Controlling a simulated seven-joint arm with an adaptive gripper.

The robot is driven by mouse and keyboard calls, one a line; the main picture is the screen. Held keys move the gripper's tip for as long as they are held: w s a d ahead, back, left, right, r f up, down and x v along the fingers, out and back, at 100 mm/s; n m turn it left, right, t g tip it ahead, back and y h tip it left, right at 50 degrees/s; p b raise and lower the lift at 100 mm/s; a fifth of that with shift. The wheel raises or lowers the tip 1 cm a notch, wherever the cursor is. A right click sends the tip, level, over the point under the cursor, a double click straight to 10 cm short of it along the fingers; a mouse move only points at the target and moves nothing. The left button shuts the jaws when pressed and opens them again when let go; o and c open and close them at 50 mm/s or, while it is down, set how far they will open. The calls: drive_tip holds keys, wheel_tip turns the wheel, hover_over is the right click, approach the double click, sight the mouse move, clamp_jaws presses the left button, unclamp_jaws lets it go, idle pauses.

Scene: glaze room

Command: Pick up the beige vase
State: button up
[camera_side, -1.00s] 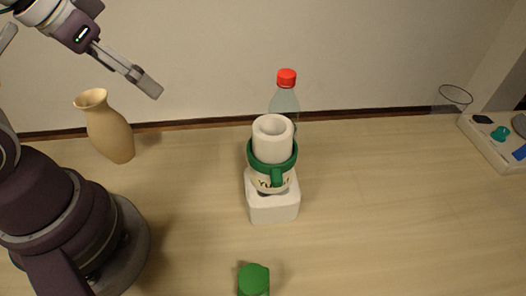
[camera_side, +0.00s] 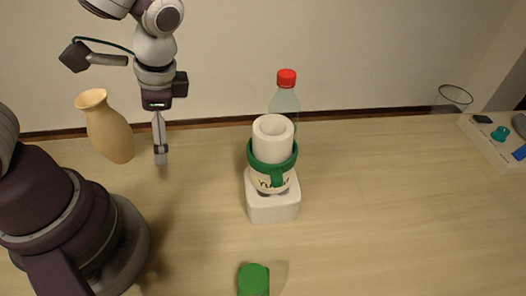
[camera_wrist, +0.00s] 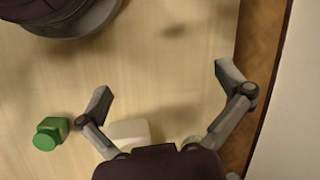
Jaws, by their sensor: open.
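The beige vase (camera_side: 110,132) stands upright on the table at the left in the side view, near the wall, with a flared rim and narrow neck. My gripper (camera_side: 161,158) points down to the right of the vase, apart from it. I cannot make out the vase in the wrist view.
A white block (camera_side: 272,206) bears a white and green mug with a white cylinder (camera_side: 272,146) in it. A red-capped bottle (camera_side: 286,98) stands behind. A green-lidded jar (camera_side: 253,279) is in front. A clear glass (camera_side: 453,98) and a tray (camera_side: 490,146) are at right.

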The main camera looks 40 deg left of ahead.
sight(110, 132)
drive_tip(key=f+m+y, duration=0.2)
drive_tip(key=s+a+f+m+g+y, duration=0.1)
drive_tip(key=f+m+y, duration=0.1)
drive_tip(key=s+a+f+m+g+y, duration=0.1)
drive_tip(key=f+m+y, duration=0.1)
drive_tip(key=y, duration=0.1)
drive_tip(key=shift+s, duration=0.2)
drive_tip(key=a+m+t+y, duration=0.1)
drive_tip(key=y, duration=0.1)
drive_tip(key=a+f+m+y, duration=0.1)
drive_tip(key=m+y, duration=0.1)
drive_tip(key=s+a+m+t+y, duration=0.1)
drive_tip(key=m+y, duration=0.1)
drive_tip(key=shift+f+t, duration=0.3)
drive_tip(key=shift+a+m+t+y, duration=0.3)
drive_tip(key=shift+m+y, duration=0.2)
drive_tip(key=shift+a, duration=0.35)
drive_tip(key=a, duration=1)
drive_tip(key=shift+w, duration=0.3)
drive_tip(key=shift+c, duration=0.3)
drive_tip(key=c, duration=1)
